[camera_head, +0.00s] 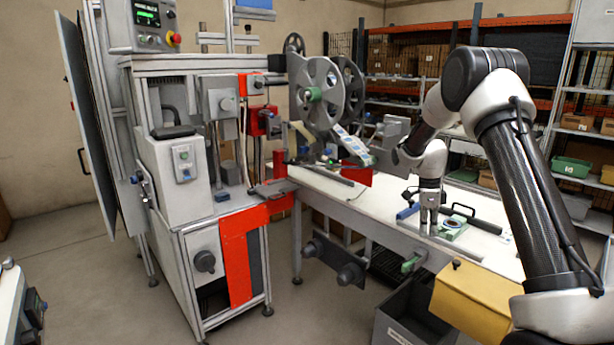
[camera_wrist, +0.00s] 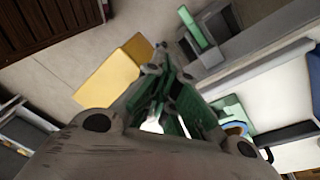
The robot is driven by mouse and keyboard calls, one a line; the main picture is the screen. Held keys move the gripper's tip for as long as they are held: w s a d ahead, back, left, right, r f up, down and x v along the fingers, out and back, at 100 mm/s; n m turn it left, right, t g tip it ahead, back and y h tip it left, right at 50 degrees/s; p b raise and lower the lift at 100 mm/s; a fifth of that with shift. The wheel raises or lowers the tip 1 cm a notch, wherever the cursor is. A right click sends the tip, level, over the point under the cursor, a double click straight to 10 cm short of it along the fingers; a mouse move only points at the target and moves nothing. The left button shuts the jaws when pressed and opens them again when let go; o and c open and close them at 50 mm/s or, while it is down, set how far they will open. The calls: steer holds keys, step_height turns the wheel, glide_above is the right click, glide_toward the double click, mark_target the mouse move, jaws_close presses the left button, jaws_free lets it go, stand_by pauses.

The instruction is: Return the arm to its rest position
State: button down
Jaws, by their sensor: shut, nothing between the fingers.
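My arm comes in from the right in the head view and bends down over the white table (camera_head: 345,195). My gripper (camera_head: 428,228) points down just above the table's front part, near a green and white item (camera_head: 453,226). In the wrist view my gripper (camera_wrist: 165,120) has its fingers together with nothing between them.
A machine with red panels (camera_head: 237,255) stands at the left. Large grey reels (camera_head: 315,92) stand above the table. A yellow box (camera_head: 475,298) and a dark grey bin (camera_head: 405,322) are in front of the table. Shelves (camera_head: 575,120) line the back.

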steer(key=s+a+r+n+t, duration=0.1)
steer(key=s+r+n+t, duration=0.1)
steer(key=s+r+n, duration=0.5)
steer(key=s+a+r+n+t, duration=0.1)
steer(key=s+r+n, duration=0.6)
steer(key=s, duration=1.1)
steer(key=s+a+r+n+t, duration=0.2)
steer(key=s+r+n, duration=0.5)
steer(key=s, duration=0.6)
steer(key=shift+s+r+n+t+y, duration=0.3)
steer(key=shift+s+r+t+y, duration=0.15)
steer(key=shift+r, duration=0.8)
